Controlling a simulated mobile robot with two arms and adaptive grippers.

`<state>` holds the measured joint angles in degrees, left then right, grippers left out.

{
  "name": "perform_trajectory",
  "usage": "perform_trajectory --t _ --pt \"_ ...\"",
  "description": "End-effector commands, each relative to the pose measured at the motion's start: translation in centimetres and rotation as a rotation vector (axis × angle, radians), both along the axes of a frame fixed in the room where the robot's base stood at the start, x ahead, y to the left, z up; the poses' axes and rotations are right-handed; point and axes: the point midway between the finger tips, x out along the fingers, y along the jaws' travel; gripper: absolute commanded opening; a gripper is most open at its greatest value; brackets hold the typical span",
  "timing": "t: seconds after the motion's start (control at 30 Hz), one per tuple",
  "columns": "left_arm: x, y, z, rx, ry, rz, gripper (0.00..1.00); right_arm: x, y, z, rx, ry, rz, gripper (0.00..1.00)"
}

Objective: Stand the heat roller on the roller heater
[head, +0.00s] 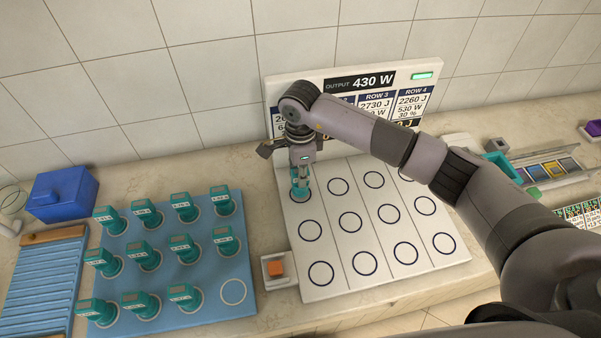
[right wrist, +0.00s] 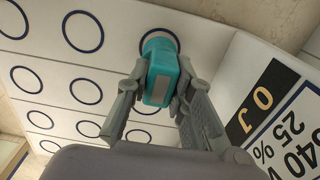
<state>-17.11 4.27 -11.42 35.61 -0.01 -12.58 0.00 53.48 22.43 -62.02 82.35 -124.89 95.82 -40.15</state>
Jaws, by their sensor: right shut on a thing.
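The heat roller (head: 301,190) is a teal piece in my right gripper (head: 300,180), at the back-left ring of the roller heater (head: 332,243). The heater is a white board with rows of dark rings and a display panel (head: 352,92) behind. In the right wrist view the roller (right wrist: 160,85) sits between both fingers, its round end at a corner ring. I cannot tell whether it touches the board. The other visible heater rings look empty; my arm covers part of the back row. My left gripper is out of view.
A blue mat (head: 200,255) left of the heater holds several teal rollers (head: 140,302) and one empty ring at its front right. An orange button (head: 276,268) sits between mat and heater. A blue box (head: 64,193) stands far left; trays of small items (head: 550,168) lie right.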

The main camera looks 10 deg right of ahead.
Motion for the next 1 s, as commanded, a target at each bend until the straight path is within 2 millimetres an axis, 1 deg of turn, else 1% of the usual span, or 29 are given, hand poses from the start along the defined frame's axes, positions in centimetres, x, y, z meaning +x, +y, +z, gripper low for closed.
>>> perform_trajectory --t 0.03,0.1,0.33,0.47,0.5,0.8,1.0 --pt "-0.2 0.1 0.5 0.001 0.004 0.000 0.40 -0.1 0.1 -0.6 0.001 0.004 -0.001 0.00" --pt "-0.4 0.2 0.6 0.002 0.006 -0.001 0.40 -0.1 0.0 -1.3 -0.001 0.001 -0.001 0.00" --pt "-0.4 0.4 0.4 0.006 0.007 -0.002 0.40 0.0 0.0 -1.4 0.000 -0.001 0.000 0.00" --pt "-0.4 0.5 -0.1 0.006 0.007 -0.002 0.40 0.0 0.0 -1.8 0.000 -0.002 0.000 0.00" --pt "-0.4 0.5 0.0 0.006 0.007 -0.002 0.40 0.0 0.0 -1.7 0.000 -0.001 0.000 0.22" --pt "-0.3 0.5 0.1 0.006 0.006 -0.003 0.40 0.0 0.0 -1.7 0.000 0.000 0.000 0.41" --pt "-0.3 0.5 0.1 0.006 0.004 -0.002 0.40 0.0 0.0 -1.7 0.000 0.000 0.000 0.41"
